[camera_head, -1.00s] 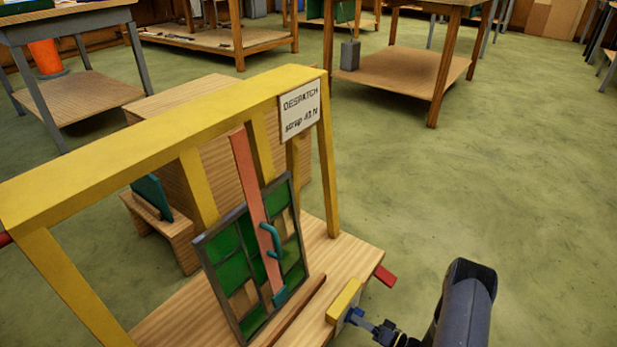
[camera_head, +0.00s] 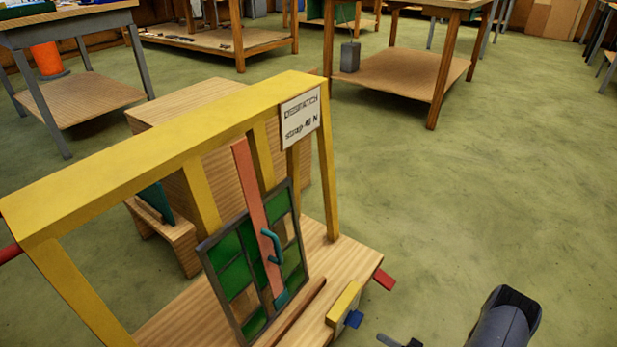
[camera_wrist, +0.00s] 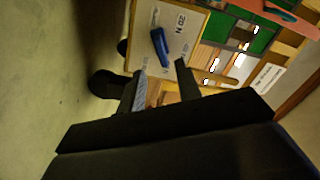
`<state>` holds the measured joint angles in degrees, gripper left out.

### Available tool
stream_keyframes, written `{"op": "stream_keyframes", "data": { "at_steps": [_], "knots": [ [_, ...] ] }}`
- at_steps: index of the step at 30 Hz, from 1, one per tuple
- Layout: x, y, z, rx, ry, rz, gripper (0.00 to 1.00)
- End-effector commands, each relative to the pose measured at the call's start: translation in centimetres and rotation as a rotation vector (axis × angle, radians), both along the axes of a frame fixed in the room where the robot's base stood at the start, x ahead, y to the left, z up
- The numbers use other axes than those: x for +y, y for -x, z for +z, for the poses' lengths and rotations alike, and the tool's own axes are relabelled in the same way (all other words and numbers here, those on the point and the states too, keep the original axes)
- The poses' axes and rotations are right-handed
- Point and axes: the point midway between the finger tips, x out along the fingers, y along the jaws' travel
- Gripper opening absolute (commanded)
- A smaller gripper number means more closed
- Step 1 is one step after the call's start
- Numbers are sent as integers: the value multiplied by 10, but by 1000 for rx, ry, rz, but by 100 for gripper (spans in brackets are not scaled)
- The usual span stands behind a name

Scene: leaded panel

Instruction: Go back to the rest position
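The leaded panel (camera_head: 236,272) of green and tan panes leans upright on the wooden trolley deck (camera_head: 185,318), against the yellow frame (camera_head: 150,133). A salmon strap (camera_head: 252,190) with a teal handle (camera_head: 271,246) runs down its front. A blue knob (camera_head: 354,319) sits on a yellow block (camera_head: 343,303) at the deck's near right edge. The wrist view shows the blue knob (camera_wrist: 160,46) on a pale plate marked "20 N", beyond my fingertips. My gripper (camera_wrist: 162,78) is open and empty, apart from the knob. In the head view only part of it shows at the bottom edge.
A wooden box (camera_head: 178,97) and a low stool (camera_head: 186,248) stand behind the trolley. Workbenches (camera_head: 405,72) stand farther back. A red peg (camera_head: 384,279) sticks out at the deck's right corner. The green floor (camera_head: 500,190) to the right is clear.

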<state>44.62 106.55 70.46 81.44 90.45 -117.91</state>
Motion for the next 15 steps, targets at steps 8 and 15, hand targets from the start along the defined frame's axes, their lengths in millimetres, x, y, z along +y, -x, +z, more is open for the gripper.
{"op": "stream_keyframes", "data": {
  "at_steps": [8,15],
  "knots": [
    [1,0,-2,1,-1,6,33],
    [31,-21,-2,0,0,7,33]
  ]
}}
